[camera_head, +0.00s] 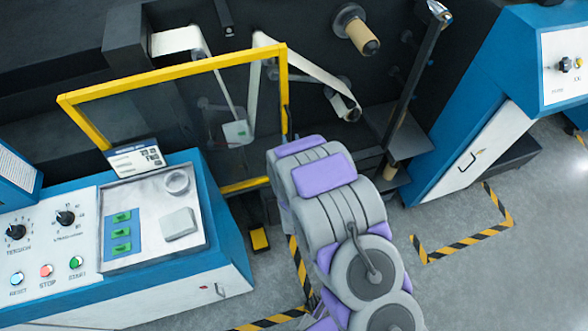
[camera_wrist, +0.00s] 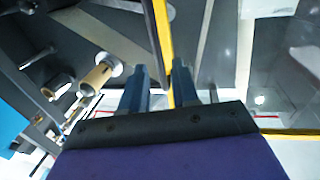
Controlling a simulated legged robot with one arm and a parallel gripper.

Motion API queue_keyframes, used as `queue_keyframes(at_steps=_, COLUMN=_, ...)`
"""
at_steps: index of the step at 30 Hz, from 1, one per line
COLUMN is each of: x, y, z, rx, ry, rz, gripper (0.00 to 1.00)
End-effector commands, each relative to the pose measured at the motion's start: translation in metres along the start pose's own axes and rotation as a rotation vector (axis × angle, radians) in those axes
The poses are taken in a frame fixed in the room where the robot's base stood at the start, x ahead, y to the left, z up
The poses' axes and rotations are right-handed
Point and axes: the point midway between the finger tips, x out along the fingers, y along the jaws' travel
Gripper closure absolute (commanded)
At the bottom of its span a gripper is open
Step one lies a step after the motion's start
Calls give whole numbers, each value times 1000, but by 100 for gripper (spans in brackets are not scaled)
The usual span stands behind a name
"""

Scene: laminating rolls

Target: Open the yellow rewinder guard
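The yellow rewinder guard (camera_head: 170,75) is a yellow frame around a clear panel, standing in front of the dark machine face. A dark upright handle (camera_head: 285,119) shows on its right edge. My arm covers the lower right corner of the guard and hides my gripper in the head view. In the wrist view my gripper (camera_wrist: 160,66) has its two dark fingers apart. The guard's yellow edge bar (camera_wrist: 163,35) runs down between them, with a dark strip along its left side. I cannot tell whether the fingers touch it.
A blue control console (camera_head: 225,235) with knobs and buttons stands at the lower left. A roll core on a spindle (camera_head: 356,32) is right of the guard. A blue cabinet (camera_head: 470,120) stands at the right. The floor between is open, with striped tape (camera_head: 465,250).

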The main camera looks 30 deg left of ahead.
Motion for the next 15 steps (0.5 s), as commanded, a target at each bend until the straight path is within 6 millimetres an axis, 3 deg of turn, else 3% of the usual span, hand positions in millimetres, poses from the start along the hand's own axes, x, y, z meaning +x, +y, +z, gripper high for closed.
queue_keyframes(at_steps=9, x=-51, y=-1, z=2, rx=-1, ry=-6, rz=0, gripper=70)
queue_keyframes(at_steps=15, x=-69, y=-3, z=4, rx=-2, ry=-11, rz=-3, gripper=70)
